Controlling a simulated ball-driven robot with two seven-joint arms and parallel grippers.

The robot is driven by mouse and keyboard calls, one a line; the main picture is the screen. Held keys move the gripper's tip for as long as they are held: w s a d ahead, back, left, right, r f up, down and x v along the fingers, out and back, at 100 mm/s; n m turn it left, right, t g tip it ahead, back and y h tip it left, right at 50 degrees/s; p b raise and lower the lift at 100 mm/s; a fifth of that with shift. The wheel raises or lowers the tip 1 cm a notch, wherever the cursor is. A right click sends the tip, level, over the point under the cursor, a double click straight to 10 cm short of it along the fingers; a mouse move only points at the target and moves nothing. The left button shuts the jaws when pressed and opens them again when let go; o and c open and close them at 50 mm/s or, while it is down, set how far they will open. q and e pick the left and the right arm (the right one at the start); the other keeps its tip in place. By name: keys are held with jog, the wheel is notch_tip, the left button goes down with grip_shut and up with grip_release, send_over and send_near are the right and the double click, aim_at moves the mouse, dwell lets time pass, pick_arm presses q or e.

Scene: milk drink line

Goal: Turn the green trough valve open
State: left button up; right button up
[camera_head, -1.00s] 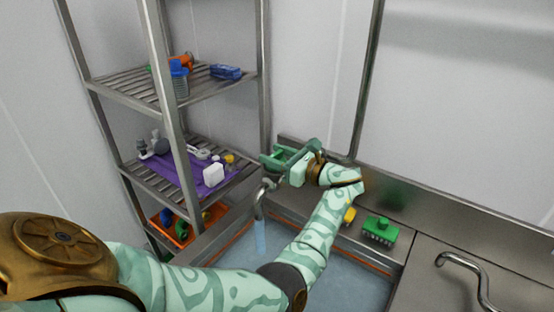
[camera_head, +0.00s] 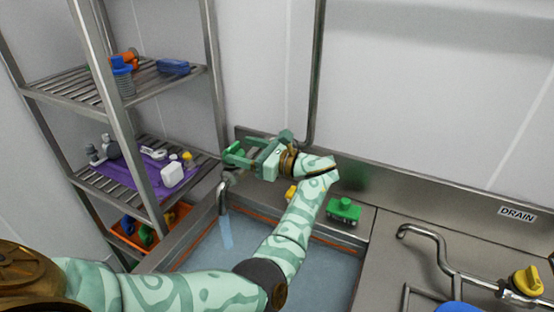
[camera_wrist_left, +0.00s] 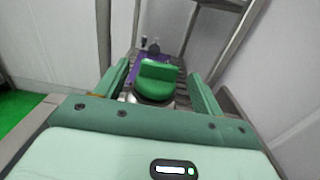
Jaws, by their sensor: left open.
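The green trough valve (camera_wrist_left: 156,82) shows in the left wrist view as a thick green handle on a round green base. It sits between the two green fingers of my left gripper (camera_wrist_left: 157,70), with gaps on both sides. My left gripper (camera_head: 240,152) is open at the trough's back left corner in the head view, above the metal spout (camera_head: 222,193). In that view I cannot separate the valve from my similarly green fingers. A pale streak hangs below the spout over the trough's bluish water (camera_head: 315,270). My right gripper is not in view.
A metal shelf rack (camera_head: 118,120) stands left of the trough. A yellow valve (camera_head: 527,281) and a bent pipe (camera_head: 425,232) are at the right, below a DRAIN label (camera_head: 517,214).

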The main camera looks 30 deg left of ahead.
pick_arm(q)
jog(key=w+d+b, duration=0.1)
jog(key=d+b, duration=0.1)
jog(key=d, duration=1)
jog(key=shift+w+d, duration=0.25)
jog(key=shift+w, duration=0.05)
